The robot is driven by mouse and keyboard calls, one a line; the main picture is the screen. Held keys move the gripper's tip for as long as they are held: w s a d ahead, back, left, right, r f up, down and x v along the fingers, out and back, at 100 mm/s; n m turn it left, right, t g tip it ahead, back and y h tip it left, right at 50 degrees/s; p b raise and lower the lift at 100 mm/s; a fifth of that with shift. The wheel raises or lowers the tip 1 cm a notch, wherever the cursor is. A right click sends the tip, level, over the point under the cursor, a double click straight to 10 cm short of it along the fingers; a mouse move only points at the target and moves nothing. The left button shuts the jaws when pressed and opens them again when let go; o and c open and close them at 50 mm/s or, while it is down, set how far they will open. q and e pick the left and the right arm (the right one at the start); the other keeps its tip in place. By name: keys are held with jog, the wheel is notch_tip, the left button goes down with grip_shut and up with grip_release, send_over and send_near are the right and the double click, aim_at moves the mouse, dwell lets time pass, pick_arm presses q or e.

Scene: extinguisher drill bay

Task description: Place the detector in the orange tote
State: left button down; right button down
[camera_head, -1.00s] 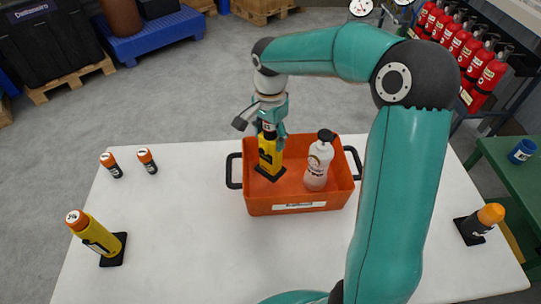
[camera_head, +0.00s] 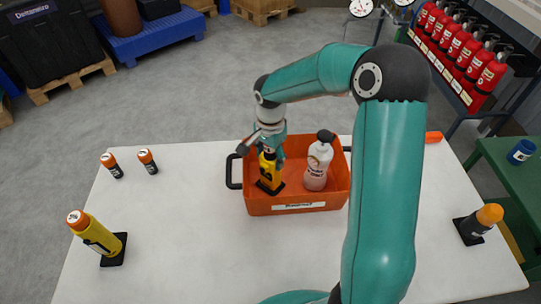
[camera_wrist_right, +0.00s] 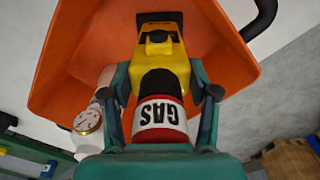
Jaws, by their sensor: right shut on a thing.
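The yellow and black detector (camera_head: 269,174) is upright inside the left part of the orange tote (camera_head: 290,207). My right gripper (camera_head: 268,153) comes down from above and is shut on its upper end. In the right wrist view the gripper's fingers (camera_wrist_right: 162,90) flank the detector (camera_wrist_right: 160,50), and a white and red band reading "GAS" shows. I cannot tell whether the detector's black foot touches the tote floor. My left gripper is not in view.
A black, orange-capped bottle (camera_head: 478,224) stands at right. The table's front middle is clear.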

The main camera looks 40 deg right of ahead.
jog(key=shift+c, duration=1.4)
grip_release()
notch_tip(320, 180, up, 12)
jog(key=shift+r, duration=0.1)
